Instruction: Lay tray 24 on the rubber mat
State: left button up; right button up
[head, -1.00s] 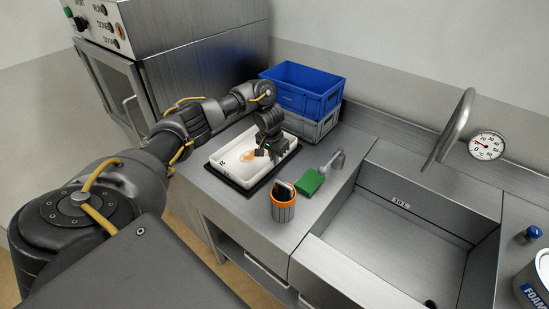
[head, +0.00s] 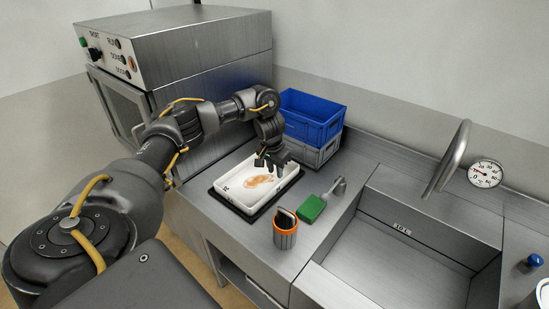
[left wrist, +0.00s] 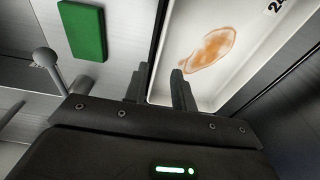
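Tray 24 (head: 238,198) is a white tray with an orange-brown stain inside. It lies on the black rubber mat (head: 219,197), whose dark edge shows along the tray's near and left sides. In the left wrist view the tray (left wrist: 240,75) shows the stain and the number 24 at the top. My right gripper is not in view.
A blue crate (head: 312,117) stands on a grey crate (head: 314,153) behind the tray. A green pad (head: 312,208) and an orange-rimmed cup (head: 285,239) are to the right. The sink (head: 395,260) and tap (head: 450,160) are beyond. A steel machine (head: 200,65) stands at the left.

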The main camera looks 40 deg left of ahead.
pick_arm(q)
jog(key=shift+s+r+p, duration=0.2)
jog(key=shift+r, duration=0.8)
jog(key=shift+s+r+p, duration=0.15)
jog(key=shift+r, duration=0.85)
jog(key=shift+w+d, duration=0.1)
